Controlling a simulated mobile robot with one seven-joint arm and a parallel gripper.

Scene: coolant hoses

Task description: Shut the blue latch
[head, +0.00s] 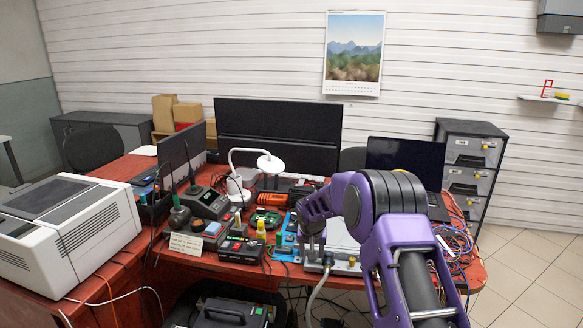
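My gripper (313,252) hangs at the end of my purple arm, over the front right part of the red desk. It is small in the picture, and I cannot tell whether its fingers are open or shut. Just right of it and partly behind my arm is a silver-grey flat unit (343,247) with brass-coloured fittings (328,259) at its front. A grey hose (314,292) hangs from it over the desk edge. I cannot make out a blue latch for certain; my gripper and arm hide part of this area. A blue item (287,228) lies just left of my gripper.
The red desk (190,262) is crowded with tools, a white lamp (262,160) and monitors (278,122). A tangle of coloured cables (458,240) lies at the right. A large white printer (70,230) stands at the left. A black case (225,312) sits below the front edge.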

